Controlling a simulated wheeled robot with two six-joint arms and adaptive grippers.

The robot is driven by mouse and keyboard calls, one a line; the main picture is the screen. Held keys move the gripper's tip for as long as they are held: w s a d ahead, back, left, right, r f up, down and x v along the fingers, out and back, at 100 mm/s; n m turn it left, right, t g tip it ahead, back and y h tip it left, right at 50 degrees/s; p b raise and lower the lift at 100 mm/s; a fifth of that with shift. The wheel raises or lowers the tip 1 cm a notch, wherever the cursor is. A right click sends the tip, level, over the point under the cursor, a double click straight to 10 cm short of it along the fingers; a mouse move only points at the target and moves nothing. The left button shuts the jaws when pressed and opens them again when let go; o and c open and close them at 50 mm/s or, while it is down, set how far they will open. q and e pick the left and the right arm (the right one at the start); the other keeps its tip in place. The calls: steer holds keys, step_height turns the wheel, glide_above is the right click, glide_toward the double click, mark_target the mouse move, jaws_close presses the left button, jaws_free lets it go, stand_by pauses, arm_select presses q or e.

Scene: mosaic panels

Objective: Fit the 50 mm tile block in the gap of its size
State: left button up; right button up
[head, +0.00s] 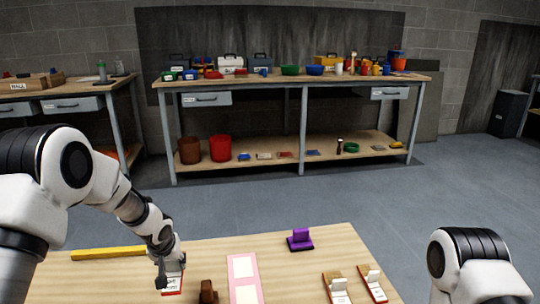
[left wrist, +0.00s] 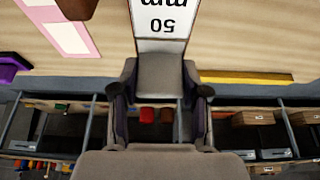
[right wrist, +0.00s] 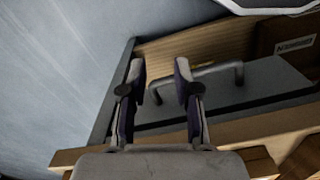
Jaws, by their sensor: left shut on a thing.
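My left gripper (head: 166,268) is shut on the 50 mm tile block (head: 174,284), a red-edged block with a white label, over the near left part of the table. In the left wrist view the block's white label (left wrist: 165,20) reads "50" upside down, just beyond the fingers of my left gripper (left wrist: 163,90). A pink panel (head: 231,284) with white rectangles lies to the right of the block. Two labelled pieces (head: 339,289) (head: 373,283) lie at the table's right. My right gripper (right wrist: 158,75) is open and empty in the right wrist view; the head view does not show its fingers.
A brown object (head: 208,292) stands between the held block and the pink panel. A purple object (head: 300,239) stands at the table's far edge. A yellow bar (head: 108,253) lies at the far left. Bare wood shows between the panel and the right-hand pieces.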

arm_select(q)
steer(key=s+d+r, duration=0.3)
steer(key=d+r, duration=0.7)
steer(key=r, duration=0.2)
steer(key=s+m, duration=0.1)
steer(key=m, duration=0.1)
steer(key=s+d+f+m+h, duration=0.1)
steer(key=s+m, duration=0.1)
steer(key=s+m+h, duration=0.1)
steer(key=m, duration=0.1)
steer(key=shift+s+d+f, duration=0.3)
steer(key=shift+s+f, duration=0.1)
